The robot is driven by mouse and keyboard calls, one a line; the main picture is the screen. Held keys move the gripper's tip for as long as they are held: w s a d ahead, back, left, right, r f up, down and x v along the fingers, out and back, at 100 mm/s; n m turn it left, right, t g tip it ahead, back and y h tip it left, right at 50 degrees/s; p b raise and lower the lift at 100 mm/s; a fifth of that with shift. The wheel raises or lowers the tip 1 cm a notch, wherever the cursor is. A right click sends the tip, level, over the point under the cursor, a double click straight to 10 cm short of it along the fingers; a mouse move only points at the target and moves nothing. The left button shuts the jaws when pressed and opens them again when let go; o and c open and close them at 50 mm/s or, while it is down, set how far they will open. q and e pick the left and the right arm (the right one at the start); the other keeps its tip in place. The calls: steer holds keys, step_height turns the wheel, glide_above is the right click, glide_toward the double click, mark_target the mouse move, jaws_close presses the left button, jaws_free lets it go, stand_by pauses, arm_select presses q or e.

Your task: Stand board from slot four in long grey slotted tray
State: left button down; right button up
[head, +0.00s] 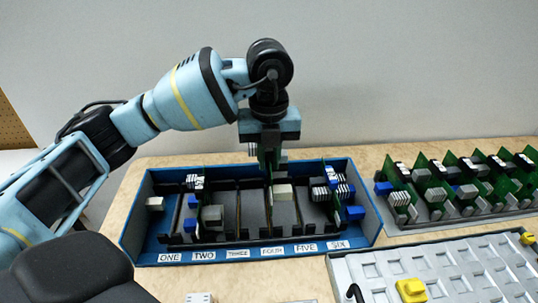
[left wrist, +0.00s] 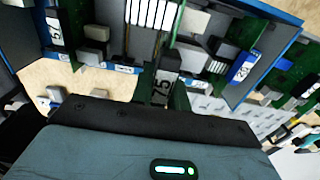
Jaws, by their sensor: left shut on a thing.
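My left gripper (head: 269,140) is over the blue box (head: 150,235), pointing down and shut on the top of a green board (head: 268,160). The board stands upright above the slot four label (head: 272,251), with a pale block on its face. I cannot tell whether its lower edge is still in the slot. In the left wrist view, the board's dark part with a white label (left wrist: 163,86) shows just beyond the jaws. The long grey slotted tray (head: 440,222) is at the right, with several green boards standing in it. My right gripper is not in view.
Other green boards stand in the blue box on both sides of the held one. A pale compartment tray (head: 345,272) with a yellow part (head: 411,290) lies at the front right. The wall is close behind the table.

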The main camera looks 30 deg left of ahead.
arm_select(q)
steer(key=shift+f+b, duration=1.55)
steer(key=shift+f, duration=2.5)
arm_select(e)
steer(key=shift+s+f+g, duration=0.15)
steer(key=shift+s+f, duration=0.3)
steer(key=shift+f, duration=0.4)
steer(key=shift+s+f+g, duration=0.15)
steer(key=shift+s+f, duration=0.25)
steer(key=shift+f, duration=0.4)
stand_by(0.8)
arm_select(q)
steer(key=c, duration=1.2)
jaws_free()
steer(key=shift+o, duration=0.2)
steer(key=shift+r+p, duration=0.15)
steer(key=shift+p, duration=0.15)
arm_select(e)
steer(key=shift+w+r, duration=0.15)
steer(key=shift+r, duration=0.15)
